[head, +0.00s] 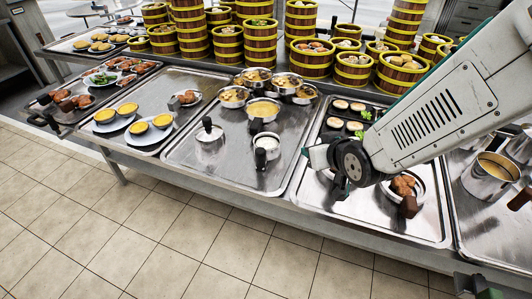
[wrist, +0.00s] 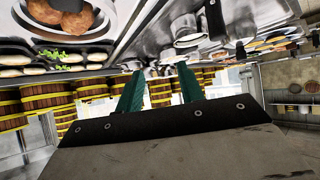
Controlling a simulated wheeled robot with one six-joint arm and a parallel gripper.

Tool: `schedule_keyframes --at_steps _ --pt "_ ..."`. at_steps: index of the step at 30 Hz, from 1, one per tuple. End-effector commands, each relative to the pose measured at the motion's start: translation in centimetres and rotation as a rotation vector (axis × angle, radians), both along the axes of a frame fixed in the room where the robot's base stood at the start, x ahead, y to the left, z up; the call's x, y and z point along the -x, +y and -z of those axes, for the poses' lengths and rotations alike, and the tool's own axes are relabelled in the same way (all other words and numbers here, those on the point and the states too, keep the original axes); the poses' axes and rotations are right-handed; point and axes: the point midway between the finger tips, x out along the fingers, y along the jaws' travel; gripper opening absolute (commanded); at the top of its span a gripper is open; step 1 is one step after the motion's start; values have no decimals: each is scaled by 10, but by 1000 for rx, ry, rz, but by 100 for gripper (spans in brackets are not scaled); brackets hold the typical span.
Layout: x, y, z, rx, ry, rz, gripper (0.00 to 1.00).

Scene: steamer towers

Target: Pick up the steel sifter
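I cannot tell for certain which is the steel sifter. Steel ware with a dark handle (wrist: 188,28) also shows at the top of the wrist view. My gripper (head: 328,168) is over the left part of the tray to the right, to the right of both vessels and apart from them. In the wrist view its two green fingers (wrist: 160,85) are spread with nothing held between them.
A pot of yellow liquid (head: 262,108) and several small pots stand behind the vessels. A bowl of fried food (head: 403,186) is beneath my arm. Bamboo steamer towers (head: 260,45) line the back. The middle tray's front (head: 225,180) is mostly clear.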

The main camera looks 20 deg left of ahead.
Motion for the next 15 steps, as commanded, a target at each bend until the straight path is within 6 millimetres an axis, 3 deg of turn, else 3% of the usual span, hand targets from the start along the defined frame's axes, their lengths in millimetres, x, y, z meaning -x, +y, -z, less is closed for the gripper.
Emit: schedule_keyframes --at_steps 1,3,6,11,15 --pt "6 22 16 -23 -25 -43 38" --pt "12 47 29 -65 -71 -90 38" --pt "22 72 41 -114 -118 -139 38" --pt "30 91 50 -158 -157 -175 38" --pt "23 102 55 -166 -165 -180 38"
